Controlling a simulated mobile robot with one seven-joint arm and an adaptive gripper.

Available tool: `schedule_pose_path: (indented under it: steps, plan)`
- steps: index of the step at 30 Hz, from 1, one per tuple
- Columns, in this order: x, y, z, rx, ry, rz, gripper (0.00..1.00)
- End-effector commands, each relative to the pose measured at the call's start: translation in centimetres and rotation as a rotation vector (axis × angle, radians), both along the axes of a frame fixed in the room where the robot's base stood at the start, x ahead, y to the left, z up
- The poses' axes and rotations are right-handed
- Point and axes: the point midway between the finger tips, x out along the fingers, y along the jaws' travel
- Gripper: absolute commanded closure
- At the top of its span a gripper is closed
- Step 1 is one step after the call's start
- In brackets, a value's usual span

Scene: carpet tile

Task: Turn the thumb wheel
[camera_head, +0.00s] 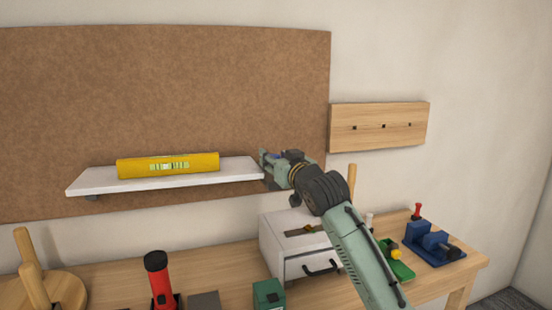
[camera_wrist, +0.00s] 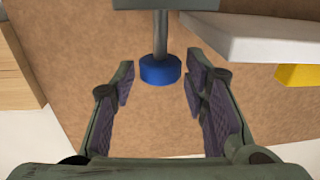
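The thumb wheel (camera_wrist: 160,70) is a short blue disc on the end of a grey stem (camera_wrist: 160,32), which joins a grey-green block (camera_wrist: 165,4) at the top of the wrist view. My gripper (camera_wrist: 159,84) is open, with one finger on each side of the wheel and a visible gap on both sides. I cannot tell whether the wheel lies fully between the fingertips or slightly beyond them. In the head view my gripper (camera_head: 269,167) is beside the right end of the white shelf and largely hides the wheel; only a little blue shows there.
The white shelf (camera_head: 90,180) carries a yellow spirit level (camera_head: 135,168), close to my gripper's left. A wooden peg board (camera_head: 400,125) hangs to the right. Below, the workbench (camera_head: 225,270) holds a white drawer box (camera_head: 275,232), a red flashlight (camera_head: 160,285) and a blue vise (camera_head: 430,240).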

Motion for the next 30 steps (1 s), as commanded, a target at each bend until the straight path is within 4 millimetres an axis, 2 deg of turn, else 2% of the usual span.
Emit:
schedule_pose_path:
  steps: [2,16,23,30]
  plan:
    - [-0.01,0.0,0.01,0.0,0.0,0.0,0.67]
    - [-0.01,-0.02,0.01,0.0,0.0,0.0,0.98]
    - [-0.06,0.14,-0.1,0.0,0.0,-0.02,0.98]
    - [-0.14,0.54,-0.34,0.001,-0.001,-0.13,0.98]
